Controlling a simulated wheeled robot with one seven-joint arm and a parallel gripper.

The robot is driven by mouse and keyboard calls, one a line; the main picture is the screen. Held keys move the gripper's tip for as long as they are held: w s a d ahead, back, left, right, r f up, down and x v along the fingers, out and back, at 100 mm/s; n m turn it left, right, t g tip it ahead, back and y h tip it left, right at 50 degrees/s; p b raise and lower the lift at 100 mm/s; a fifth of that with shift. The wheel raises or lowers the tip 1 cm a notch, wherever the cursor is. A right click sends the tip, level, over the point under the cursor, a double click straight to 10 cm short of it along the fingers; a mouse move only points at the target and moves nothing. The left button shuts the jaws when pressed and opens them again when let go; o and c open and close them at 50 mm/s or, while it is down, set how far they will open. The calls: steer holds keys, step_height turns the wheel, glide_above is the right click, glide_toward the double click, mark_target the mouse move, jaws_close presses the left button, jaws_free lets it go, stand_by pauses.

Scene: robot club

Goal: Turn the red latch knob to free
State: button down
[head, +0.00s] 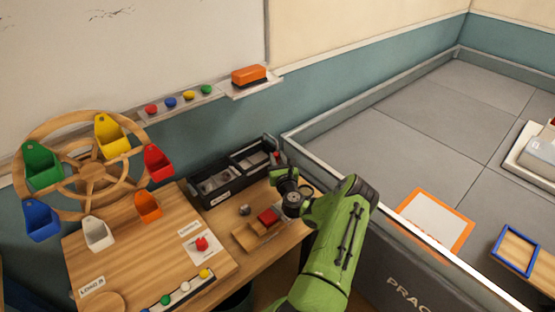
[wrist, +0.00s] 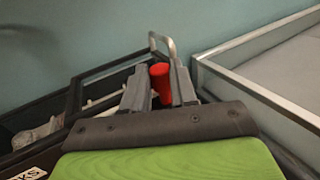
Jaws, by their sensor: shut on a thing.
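A red upright knob (wrist: 161,84) stands between the two grey fingers of my gripper (wrist: 160,88) in the wrist view. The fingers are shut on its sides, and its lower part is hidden. A bent metal loop (wrist: 163,43) rises just behind it. In the head view, my gripper (head: 280,161) is at the right end of the black open box (head: 233,185). A small bit of the red knob (head: 279,155) shows there at the fingertips. Which way the knob is turned cannot be told.
Another red knob (head: 202,243) sits on a white plate on the wooden board (head: 150,258). A wooden wheel (head: 92,172) with coloured cups stands left. A red block (head: 268,216) lies near my arm. A low barrier (head: 380,96) edges the grey floor at right.

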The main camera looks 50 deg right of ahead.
steer(key=shift+t+y, duration=0.3)
steer(key=shift+y, duration=0.1)
steer(key=shift+s+d+f+n+t+y+b, duration=0.1)
steer(key=shift+d+n+t+y+b, duration=0.05)
steer(key=shift+n+t+y+b, duration=0.3)
steer(key=shift+s+d+f+n+t+y+b, duration=0.1)
steer(key=shift+n+t+y+b, duration=0.15)
steer(key=shift+n+y+b, duration=0.25)
steer(key=n+y+b, duration=0.1)
steer(key=y, duration=0.1)
steer(key=n+t+y+b, duration=0.1)
steer(key=b, duration=0.1)
steer(key=shift+s+d+f+n+y, duration=0.1)
steer(key=shift+d+f+n+y, duration=0.05)
steer(key=shift+d+n+y, duration=0.2)
steer(key=n+y+b, duration=0.1)
steer(key=y+b, duration=0.1)
steer(key=n+t+y+b, duration=0.1)
steer(key=y+b, duration=0.1)
steer(key=b, duration=0.1)
steer(key=shift+d+n, duration=0.2)
steer(key=shift+n, duration=0.2)
steer(key=shift+d+r+n+y+b, duration=0.1)
steer(key=shift+r+n+y+b, duration=0.1)
steer(key=shift+n+y+b, duration=0.75)
steer(key=shift+r+y, duration=0.1)
steer(key=shift+y, duration=0.45)
steer(key=c, duration=0.9)
jaws_free()
